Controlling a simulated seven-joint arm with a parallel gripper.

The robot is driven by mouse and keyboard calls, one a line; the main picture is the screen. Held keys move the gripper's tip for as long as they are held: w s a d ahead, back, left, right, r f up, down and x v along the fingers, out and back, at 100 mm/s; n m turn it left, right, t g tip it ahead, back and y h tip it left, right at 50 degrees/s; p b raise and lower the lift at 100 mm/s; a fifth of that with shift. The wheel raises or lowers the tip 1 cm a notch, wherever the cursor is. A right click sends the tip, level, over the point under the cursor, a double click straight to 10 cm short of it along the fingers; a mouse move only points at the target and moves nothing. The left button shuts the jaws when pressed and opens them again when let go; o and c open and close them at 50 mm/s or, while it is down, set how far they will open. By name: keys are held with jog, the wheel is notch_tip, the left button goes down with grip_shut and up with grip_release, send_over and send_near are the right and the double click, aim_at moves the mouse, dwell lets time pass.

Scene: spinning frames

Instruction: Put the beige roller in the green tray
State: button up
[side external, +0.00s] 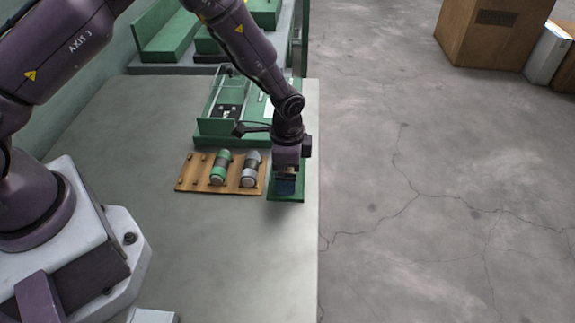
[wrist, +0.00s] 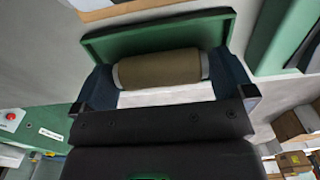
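The beige roller (wrist: 160,68) lies lengthwise between the two dark fingers of my gripper (side external: 287,184), one finger at each pale end. The fingers appear to touch both ends. The green tray (wrist: 150,36) shows just behind the roller in the wrist view. In the side external view, my gripper is low over the green tray (side external: 286,199), at the right edge of the table. The roller is hidden there by my gripper. I cannot tell whether the roller touches the tray floor.
A wooden rack (side external: 203,184) left of the tray holds a green roller (side external: 220,167) and a grey roller (side external: 250,168). A green machine frame (side external: 222,129) stands behind. Cardboard boxes (side external: 490,32) stand on the floor at right. The table front is clear.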

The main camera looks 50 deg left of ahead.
jog(key=shift+r, duration=0.1)
jog(key=s+a+r+n+t, duration=0.1)
jog(key=s+r, duration=0.2)
jog(key=r, duration=0.6)
jog(key=s+a+r+n+t, duration=0.1)
jog(key=s+a+r+n, duration=0.1)
jog(key=r, duration=0.8)
jog(key=s+a+r+n+t, duration=0.1)
jog(key=s+r, duration=0.2)
jog(key=r, duration=0.6)
jog(key=s+a+r+n+t, duration=0.1)
jog(key=s+r+n, duration=0.1)
jog(key=s, duration=0.5)
jog(key=s+a+r+n+t, duration=0.1)
jog(key=s+a+r+n, duration=0.1)
jog(key=s, duration=0.6)
jog(key=shift+r+n+t, duration=0.3)
jog(key=shift+r+n, duration=0.2)
jog(key=shift+r, duration=0.45)
